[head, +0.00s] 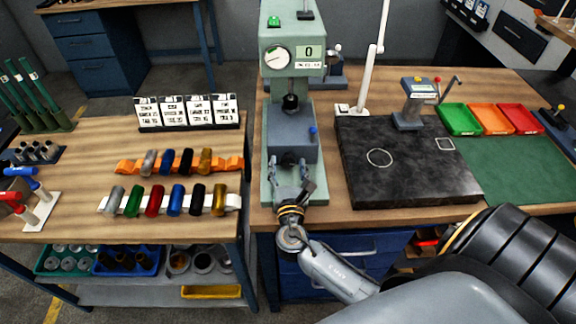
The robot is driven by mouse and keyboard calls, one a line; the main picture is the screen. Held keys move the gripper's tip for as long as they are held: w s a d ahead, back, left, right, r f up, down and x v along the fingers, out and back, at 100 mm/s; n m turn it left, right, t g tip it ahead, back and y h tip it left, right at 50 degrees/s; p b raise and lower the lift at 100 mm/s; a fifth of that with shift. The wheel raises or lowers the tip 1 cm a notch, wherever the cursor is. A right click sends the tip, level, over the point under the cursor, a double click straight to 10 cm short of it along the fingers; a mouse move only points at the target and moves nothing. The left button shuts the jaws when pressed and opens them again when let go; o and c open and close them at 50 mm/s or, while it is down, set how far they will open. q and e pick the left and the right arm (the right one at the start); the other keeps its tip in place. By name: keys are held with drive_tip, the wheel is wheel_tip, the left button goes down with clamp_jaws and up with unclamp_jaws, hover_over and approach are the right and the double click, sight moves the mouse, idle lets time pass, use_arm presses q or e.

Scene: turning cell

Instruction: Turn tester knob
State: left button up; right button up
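The tester (290,30) is a tall grey-green machine in the middle of the head view, with a round white dial (277,58) and a display reading 0. A green knob or button (274,21) sits near its top, a black knob-like part (290,102) below the head, and a small blue-tipped lever (312,131) on its grey block. I cannot tell which is the task's knob. My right gripper (289,164) is at the front of the tester's lower part, fingers apart and pointing away from me. Nothing is visibly held. My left gripper is out of view.
Left of the tester, a wooden bench holds coloured cylinders on an orange rack (127,167) and a white rack (105,204). To the right are a dark stone plate (410,180), a stand (408,118), and green, orange and red trays (460,120). My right arm covers the lower right.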

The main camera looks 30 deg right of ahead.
drive_tip(key=c, duration=1)
drive_tip(key=shift+f+m+b, duration=0.25)
drive_tip(key=shift+m+b, duration=0.8)
drive_tip(key=shift+m, duration=0.05)
drive_tip(key=shift+r+m, duration=0.15)
drive_tip(key=shift+m, duration=0.45)
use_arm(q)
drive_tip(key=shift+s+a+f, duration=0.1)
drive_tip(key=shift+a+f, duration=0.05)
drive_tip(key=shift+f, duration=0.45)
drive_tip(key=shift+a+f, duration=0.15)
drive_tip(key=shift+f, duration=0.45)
use_arm(e)
drive_tip(key=shift+r, duration=0.1)
drive_tip(key=o, duration=1.1)
drive_tip(key=shift+o, duration=0.2)
drive_tip(key=v, duration=1.2)
drive_tip(key=shift+a, duration=0.1)
